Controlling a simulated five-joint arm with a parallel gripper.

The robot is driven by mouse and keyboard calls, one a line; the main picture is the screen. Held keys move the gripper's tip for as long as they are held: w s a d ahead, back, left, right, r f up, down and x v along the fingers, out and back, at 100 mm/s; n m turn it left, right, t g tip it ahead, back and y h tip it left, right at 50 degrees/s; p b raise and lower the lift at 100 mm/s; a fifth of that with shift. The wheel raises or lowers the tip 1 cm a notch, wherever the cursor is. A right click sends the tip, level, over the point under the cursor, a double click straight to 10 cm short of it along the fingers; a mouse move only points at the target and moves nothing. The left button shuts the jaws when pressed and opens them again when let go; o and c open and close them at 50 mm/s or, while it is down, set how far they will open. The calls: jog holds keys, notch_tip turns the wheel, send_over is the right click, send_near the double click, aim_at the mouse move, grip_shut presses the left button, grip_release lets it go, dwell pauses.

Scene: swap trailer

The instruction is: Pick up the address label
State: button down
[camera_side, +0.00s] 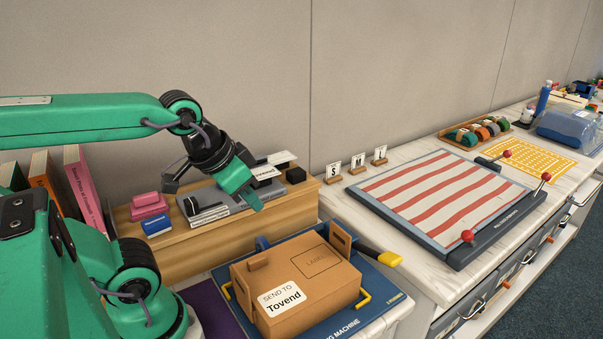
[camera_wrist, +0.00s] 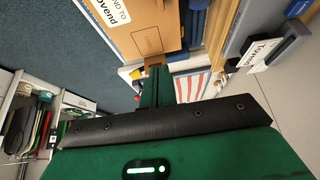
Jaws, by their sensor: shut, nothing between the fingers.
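In the wrist view the label (camera_wrist: 262,53) reads "Tovend" and rests against a dark grey block (camera_wrist: 290,42) at the upper right. My gripper (camera_side: 250,198) is shut and empty, pointing down near the riser's front edge, apart from the label. Its closed fingers show in the wrist view (camera_wrist: 157,75). A cardboard box (camera_side: 300,278) bears a "SEND TO Tovend" sticker (camera_side: 281,299) and a printed rectangle marked "LABEL" (camera_side: 318,261).
The box sits on a blue machine base (camera_side: 378,301) with a yellow-tipped lever (camera_side: 389,258). The wooden riser (camera_side: 280,207) also holds pink and blue blocks (camera_side: 150,212) and grey cases (camera_side: 208,203). Letter stands (camera_side: 358,163) and a striped board (camera_side: 440,196) are on the right.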

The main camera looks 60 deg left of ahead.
grip_release()
dwell(0.4)
jog(key=m+g, duration=0.6)
jog(key=m, duration=1.2)
send_near(261, 172)
jog(key=shift+s+d+f, duration=0.1)
jog(key=shift+s+f, duration=0.05)
jog(key=shift+f, duration=1.65)
jog(key=shift+s+f, duration=0.1)
jog(key=shift+f, duration=1.75)
jog(key=shift+f, duration=0.25)
